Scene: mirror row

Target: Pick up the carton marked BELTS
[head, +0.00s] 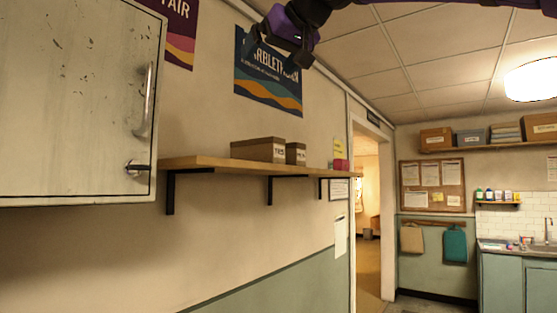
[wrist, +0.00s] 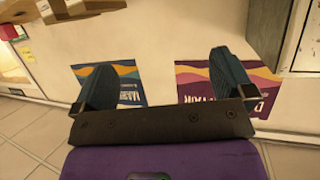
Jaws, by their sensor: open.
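A long brown carton (head: 258,149) and a smaller brown carton (head: 295,153) stand side by side on a wooden wall shelf (head: 225,165) in the head view. Each has a pale label on its front; the print is too small to read surely, and I cannot make out BELTS on either. My gripper (head: 284,38) is high above the shelf, in front of a blue poster, well apart from both cartons. In the wrist view my gripper (wrist: 165,78) has its two fingers wide apart with nothing between them. The shelf (wrist: 110,22) shows there at the upper left, upside down.
A pale wall cabinet (head: 75,100) with a handle juts out left of the shelf. A red item (head: 341,164) sits at the shelf's right end. A doorway opens beyond. A far shelf (head: 490,147) carries more boxes. The shelf's left part is bare.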

